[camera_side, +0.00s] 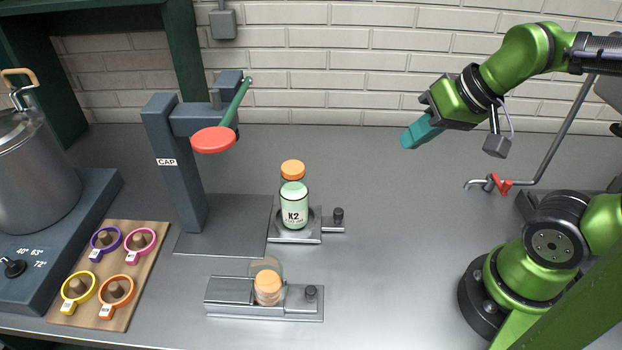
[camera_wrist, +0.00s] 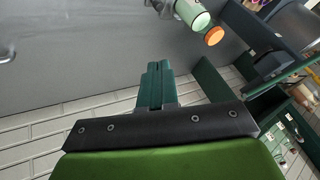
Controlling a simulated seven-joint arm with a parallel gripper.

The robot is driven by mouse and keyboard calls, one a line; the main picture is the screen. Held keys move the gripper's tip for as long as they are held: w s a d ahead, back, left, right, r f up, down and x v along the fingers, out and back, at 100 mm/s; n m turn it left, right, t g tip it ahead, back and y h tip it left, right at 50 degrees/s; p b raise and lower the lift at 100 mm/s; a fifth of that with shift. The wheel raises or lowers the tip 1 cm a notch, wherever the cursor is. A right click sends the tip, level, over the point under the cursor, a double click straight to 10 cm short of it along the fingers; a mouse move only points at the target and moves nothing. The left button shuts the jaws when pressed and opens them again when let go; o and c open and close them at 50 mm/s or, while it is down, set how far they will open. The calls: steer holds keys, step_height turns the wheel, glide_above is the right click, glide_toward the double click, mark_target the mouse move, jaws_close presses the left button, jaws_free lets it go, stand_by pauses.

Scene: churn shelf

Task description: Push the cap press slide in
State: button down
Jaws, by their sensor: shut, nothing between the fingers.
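The cap press (camera_side: 176,165) is a dark grey post marked CAP, with a flat base plate (camera_side: 228,222), a red round pad (camera_side: 213,140) and a green lever (camera_side: 237,104). Its slide (camera_side: 296,236) sticks out to the right of the base and has a dark knob (camera_side: 338,217). A bottle (camera_side: 294,208) of pale green content labelled K2, with an orange cap (camera_side: 293,168), stands upright on the slide. My gripper (camera_side: 410,142) is shut and empty, in the air to the right of and above the bottle. In the wrist view, the shut fingers (camera_wrist: 158,75) point toward the table.
A wooden board (camera_side: 100,300) with several coloured rings lies left. A steel pot (camera_side: 35,165) stands at the far left. A red-handled tap (camera_side: 502,186) is at right.

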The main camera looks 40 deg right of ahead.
steer(key=w+d+f+m+g+y, duration=0.1)
steer(key=w+d+f+m+g, duration=0.15)
steer(key=f+m, duration=0.45)
steer(key=w+d+f+m+g+y, duration=0.1)
steer(key=w+d+f+m+g, duration=0.2)
steer(key=m, duration=0.7)
steer(key=x, duration=0.6)
steer(key=w+a+x, duration=0.1)
steer(key=x, duration=0.3)
steer(key=shift+w+a+r, duration=0.1)
steer(key=shift+r, duration=0.1)
steer(key=a, duration=0.1)
steer(key=w+a, duration=0.1)
steer(key=shift+a+r, duration=0.15)
steer(key=shift+a, duration=0.1)
steer(key=shift+w+a, duration=0.2)
steer(key=shift+a, duration=0.4)
steer(key=w+a, duration=0.8)
steer(key=a, duration=0.1)
steer(key=shift+w, duration=0.4)
